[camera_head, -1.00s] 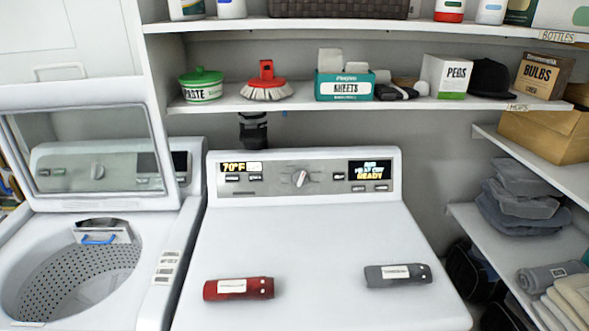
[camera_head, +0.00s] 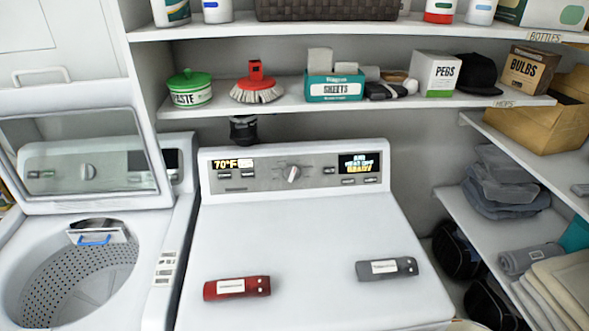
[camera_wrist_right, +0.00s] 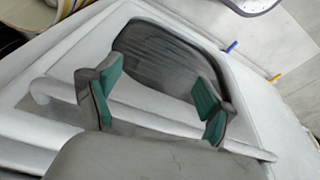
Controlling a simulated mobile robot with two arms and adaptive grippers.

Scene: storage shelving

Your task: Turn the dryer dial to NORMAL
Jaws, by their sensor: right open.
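The dryer (camera_head: 300,235) stands in the middle of the head view. Its dial (camera_head: 292,173) is a pale round knob with a pointer, in the centre of the grey control panel (camera_head: 255,176). The dial's markings are too small to read. A display on the right of the panel has lit text, and one on the left reads 70°F. My right gripper (camera_wrist_right: 155,100) shows only in the right wrist view, with its green-padded fingers apart and nothing between them. It faces a white surface with a dark window, away from the dial. My left gripper is in no view.
An open washer (camera_head: 85,235) stands at the left. A shelf (camera_head: 290,106) with boxes and tubs runs above the panel; side shelves (camera_head: 480,225) stand at the right.

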